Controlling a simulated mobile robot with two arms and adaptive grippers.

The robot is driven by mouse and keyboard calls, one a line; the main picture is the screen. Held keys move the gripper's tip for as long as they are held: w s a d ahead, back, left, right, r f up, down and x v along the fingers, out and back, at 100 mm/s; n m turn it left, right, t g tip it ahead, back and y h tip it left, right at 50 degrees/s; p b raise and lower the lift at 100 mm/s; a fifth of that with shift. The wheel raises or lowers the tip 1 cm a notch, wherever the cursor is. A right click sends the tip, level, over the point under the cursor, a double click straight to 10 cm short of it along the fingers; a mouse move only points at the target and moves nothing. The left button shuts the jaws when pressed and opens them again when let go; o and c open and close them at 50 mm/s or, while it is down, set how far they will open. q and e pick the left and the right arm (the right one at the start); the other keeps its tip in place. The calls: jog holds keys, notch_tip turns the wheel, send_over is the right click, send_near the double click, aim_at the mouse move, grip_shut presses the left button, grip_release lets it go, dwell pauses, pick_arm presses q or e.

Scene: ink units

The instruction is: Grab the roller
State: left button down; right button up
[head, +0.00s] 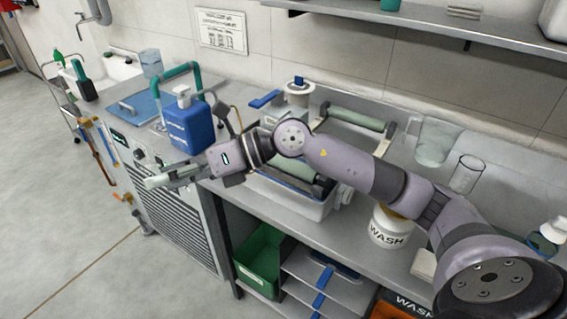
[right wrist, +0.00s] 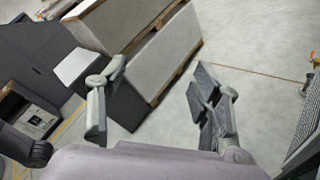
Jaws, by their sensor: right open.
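A pale green roller (head: 357,118) with dark ends lies across a holder at the back of the counter. Another roller (head: 291,172), pale green with dark ends, lies in a white tray (head: 292,203) on the counter, partly hidden by my right arm. My right gripper (head: 164,177) is over the front edge of the counter, left of both rollers and apart from them. In the right wrist view, its fingers (right wrist: 157,108) are spread, with only floor and distant boxes beyond. My left gripper is not in view.
A blue bottle (head: 188,122) with a white cap stands close behind my right gripper. A white WASH tub (head: 390,226), a clear pitcher (head: 433,141) and a glass beaker (head: 467,173) stand on the right. A shelf (head: 430,40) overhangs the back. Open floor lies at left.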

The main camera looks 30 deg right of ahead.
jog(key=w+d+f+m+h, duration=0.15)
jog(key=d+h, duration=0.55)
jog(key=d, duration=0.8)
jog(key=w+d+h, duration=0.2)
jog(key=d+h, duration=0.5)
jog(key=d, duration=0.8)
jog(key=shift+g+h, duration=0.3)
jog(key=x, duration=0.3)
jog(key=p+x, duration=0.1)
jog(key=x, duration=0.3)
jog(key=p+x, duration=0.1)
jog(key=x, duration=0.3)
jog(key=shift+d+f, duration=0.15)
jog(key=shift+d, duration=0.1)
jog(key=x, duration=0.1)
jog(key=p+x, duration=0.1)
jog(key=x, duration=0.1)
jog(key=p+x, duration=0.1)
jog(key=x, duration=0.1)
jog(key=shift+a+f, duration=0.2)
jog(key=shift+a, duration=0.1)
jog(key=shift+w+f, duration=0.1)
jog(key=shift+f, duration=0.25)
jog(key=shift+c, duration=0.3)
jog(key=shift+r, duration=0.1)
grip_shut()
